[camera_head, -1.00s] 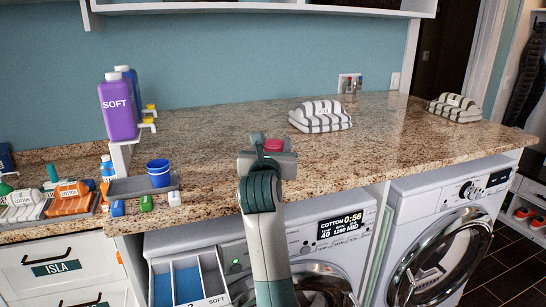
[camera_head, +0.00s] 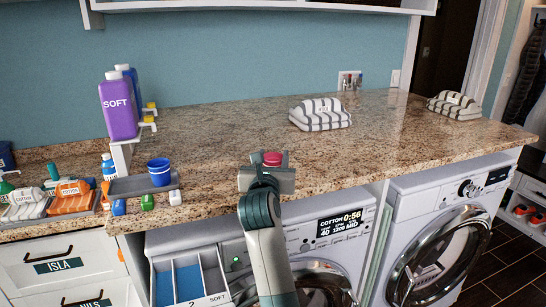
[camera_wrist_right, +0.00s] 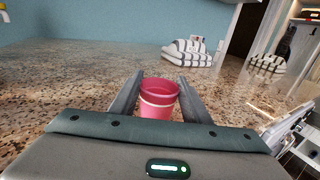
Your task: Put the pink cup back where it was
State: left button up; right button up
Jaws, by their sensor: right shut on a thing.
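The pink cup (camera_head: 272,158) is held in front of my right arm, near the front edge of the counter. My right gripper (camera_head: 268,171) is shut on it, with the gripper hiding most of the cup in the head view. In the right wrist view the cup (camera_wrist_right: 158,97) is upright between the two fingers, with a pale band around it. I cannot tell whether its base touches the counter. The granite counter (camera_head: 215,140) lies around and behind it. My left gripper is not in view.
A blue cup (camera_head: 159,171) sits on a grey tray (camera_head: 128,186) at the left. A purple SOFT bottle (camera_head: 118,110) stands on a white stand behind it. Striped folded towels (camera_head: 320,115) lie at the back. The counter between is clear. An open detergent drawer (camera_head: 188,282) is below.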

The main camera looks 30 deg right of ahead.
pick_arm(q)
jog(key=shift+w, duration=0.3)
pick_arm(e)
jog(key=shift+f, duration=0.1)
jog(key=o, duration=1)
jog(key=shift+o, duration=0.2)
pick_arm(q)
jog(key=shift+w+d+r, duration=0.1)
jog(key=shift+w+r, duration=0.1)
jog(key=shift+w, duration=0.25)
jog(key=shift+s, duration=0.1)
